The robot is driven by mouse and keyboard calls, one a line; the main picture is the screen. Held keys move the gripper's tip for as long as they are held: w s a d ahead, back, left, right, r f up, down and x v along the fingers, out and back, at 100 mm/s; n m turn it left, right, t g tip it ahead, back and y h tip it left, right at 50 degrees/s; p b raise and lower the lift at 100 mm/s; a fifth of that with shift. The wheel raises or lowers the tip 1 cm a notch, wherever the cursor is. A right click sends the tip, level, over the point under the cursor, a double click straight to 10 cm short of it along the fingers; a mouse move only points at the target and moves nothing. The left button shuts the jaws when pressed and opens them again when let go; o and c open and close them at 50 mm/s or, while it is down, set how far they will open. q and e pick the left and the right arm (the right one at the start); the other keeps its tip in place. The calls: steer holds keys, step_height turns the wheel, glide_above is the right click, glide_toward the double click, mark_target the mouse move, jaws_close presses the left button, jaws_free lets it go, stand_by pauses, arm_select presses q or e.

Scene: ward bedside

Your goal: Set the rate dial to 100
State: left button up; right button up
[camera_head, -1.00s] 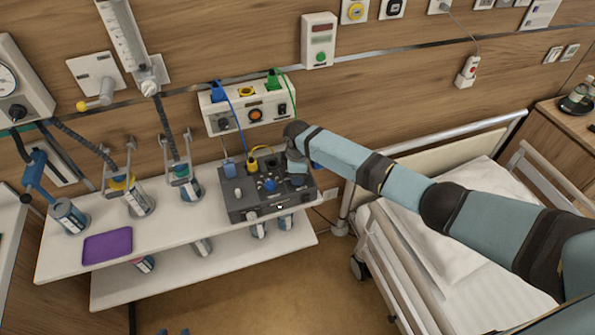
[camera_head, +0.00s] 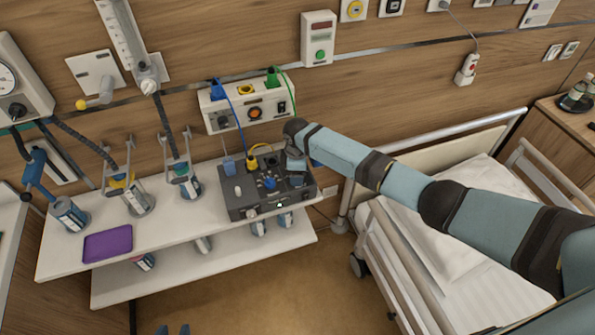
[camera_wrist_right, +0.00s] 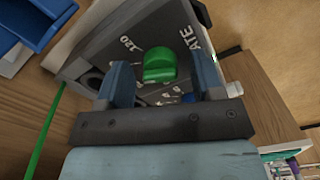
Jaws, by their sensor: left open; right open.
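The green rate dial (camera_wrist_right: 159,65) sits on the face of a dark grey box (camera_head: 245,206), which stands on the white shelf. In the right wrist view, white print around the dial includes "120" and part of a word, "ATE"; other marks are partly hidden. I cannot read the dial's setting. My right gripper (camera_wrist_right: 161,78) is open, with its two blue fingers on either side of the dial, and I cannot tell whether they touch it. In the head view the right wrist covers the dial. My left gripper (camera_head: 173,330) shows only its blue fingertips, apart and empty, at the bottom edge.
A blue knob (camera_head: 270,183) and cable plugs are on the box top. A socket panel (camera_head: 248,105) is on the wall behind. A purple pad (camera_head: 107,243) and several canisters stand left on the shelf (camera_head: 180,232). The bed (camera_head: 440,240) is on the right.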

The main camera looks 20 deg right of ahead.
step_height(320, 180, up, 14)
steer(key=b, duration=0.2)
steer(key=shift+f, duration=0.15)
stand_by(0.4)
steer(key=s+a+f+m+t+y, duration=0.2)
steer(key=s+a+f, duration=0.1)
steer(key=s+f, duration=0.5)
steer(key=s+a+f+m+t+y, duration=0.2)
steer(key=s+a+f+m+t, duration=0.15)
steer(key=s+f, duration=0.45)
steer(key=s+d+m+t, duration=0.2)
steer(key=s+d, duration=0.1)
steer(key=s, duration=0.6)
steer(key=s+d+m+t+h, duration=0.1)
steer(key=s+d+m+t, duration=0.2)
steer(key=s, duration=0.6)
steer(key=shift+s+d+f, duration=0.15)
steer(key=shift+s+d, duration=0.2)
steer(key=shift+d, duration=0.35)
steer(key=shift+t, duration=0.25)
